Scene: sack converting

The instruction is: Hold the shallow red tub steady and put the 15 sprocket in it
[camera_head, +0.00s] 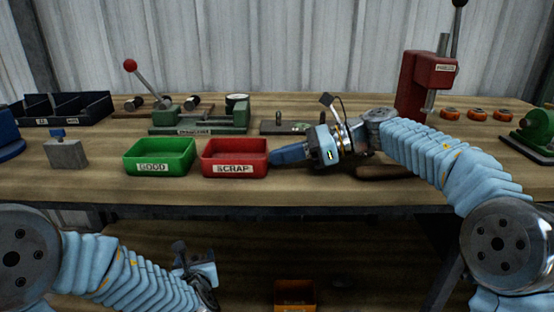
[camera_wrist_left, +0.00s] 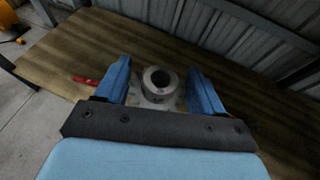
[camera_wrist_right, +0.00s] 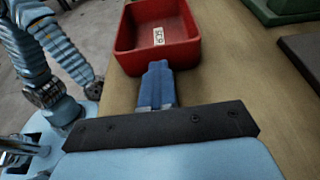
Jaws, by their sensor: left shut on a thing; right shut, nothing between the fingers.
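The shallow red tub (camera_head: 234,170), labelled SCRAP, stands on the bench near its front edge; its visible inside looks empty in the right wrist view (camera_wrist_right: 160,55). My right gripper (camera_head: 275,157) is shut and empty, its blue fingertips (camera_wrist_right: 158,70) at the tub's right-hand wall, touching or nearly so. My left gripper (camera_wrist_left: 160,80) is shut on a grey metal sprocket (camera_wrist_left: 160,92) with a round hub and centre bore. Its number is not readable. In the head view my left gripper (camera_head: 195,268) is low, in front of the bench edge; the sprocket cannot be made out there.
A green tub (camera_head: 160,158) labelled GOOD stands just left of the red one. Behind are a green fixture (camera_head: 200,122) and black bins (camera_head: 62,110). A red press (camera_head: 426,82) and several orange round parts (camera_head: 478,115) are at right. An orange bin (camera_head: 295,292) is below the bench.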

